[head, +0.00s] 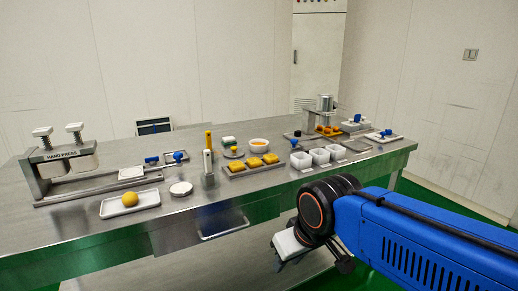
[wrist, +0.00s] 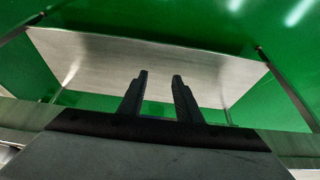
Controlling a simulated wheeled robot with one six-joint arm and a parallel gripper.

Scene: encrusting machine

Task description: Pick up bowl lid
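My gripper (wrist: 160,76) shows in the wrist view with its two dark fingers apart and nothing between them. In the head view my arm comes in from the right, and its end hangs in front of the table's front edge, apart from the objects. A small white round disc (head: 181,189) lies flat near the front edge of the table, left of the middle; it may be the bowl lid, but I cannot tell for sure. A white bowl (head: 260,148) with orange contents stands uncovered farther back. The wrist view shows neither of them.
The steel table (head: 95,228) holds a hand press (head: 62,155), a white tray (head: 112,207) with a yellow ball (head: 130,199), a tray of yellow squares (head: 238,174) and white containers (head: 301,160). A steel shelf (wrist: 105,60) and green floor fill the wrist view.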

